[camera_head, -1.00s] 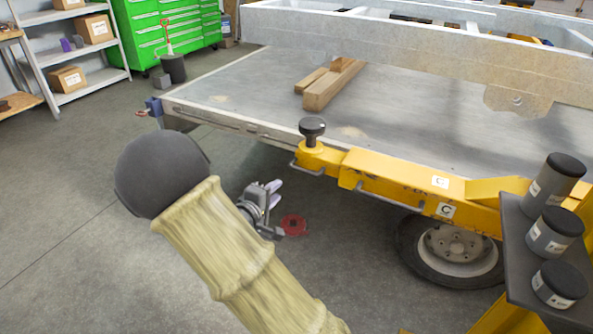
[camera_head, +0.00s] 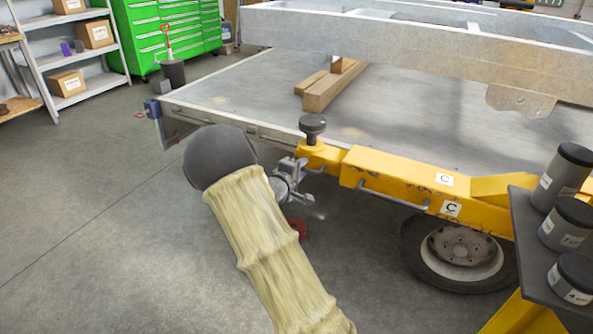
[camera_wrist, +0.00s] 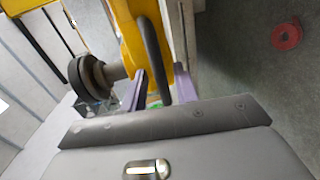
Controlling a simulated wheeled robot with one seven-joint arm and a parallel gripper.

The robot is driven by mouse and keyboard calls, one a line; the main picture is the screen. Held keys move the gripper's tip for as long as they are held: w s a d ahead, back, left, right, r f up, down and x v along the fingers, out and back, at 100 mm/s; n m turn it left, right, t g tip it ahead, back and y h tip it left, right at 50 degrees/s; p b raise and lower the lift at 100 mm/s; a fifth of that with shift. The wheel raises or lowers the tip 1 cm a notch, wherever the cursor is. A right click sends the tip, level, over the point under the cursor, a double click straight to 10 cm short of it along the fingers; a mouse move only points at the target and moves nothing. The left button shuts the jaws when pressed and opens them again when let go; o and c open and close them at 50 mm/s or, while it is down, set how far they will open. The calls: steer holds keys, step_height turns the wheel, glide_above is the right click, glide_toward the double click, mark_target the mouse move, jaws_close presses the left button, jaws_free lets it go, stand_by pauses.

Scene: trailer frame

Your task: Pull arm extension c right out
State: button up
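A thin grey handle loop is on the extension's near side; in the wrist view this dark handle (camera_wrist: 157,50) reaches down between my fingers. My gripper (camera_head: 303,170) is at the extension's left end. Its purple fingers (camera_wrist: 160,88) are apart, one on each side of the handle, with gaps showing.
A grey platform (camera_head: 230,95) lies behind the arm, with wooden blocks (camera_head: 335,88) and a pale frame beam (camera_head: 400,45) above. A wheel (camera_head: 460,250) is below. A shelf with black-lidded canisters (camera_head: 565,225) stands right. The floor at left is clear; a red object (camera_wrist: 287,35) lies on it.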

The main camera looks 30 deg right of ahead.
steer(key=shift+w+d, duration=0.3)
steer(key=shift+d, duration=0.05)
jaws_close()
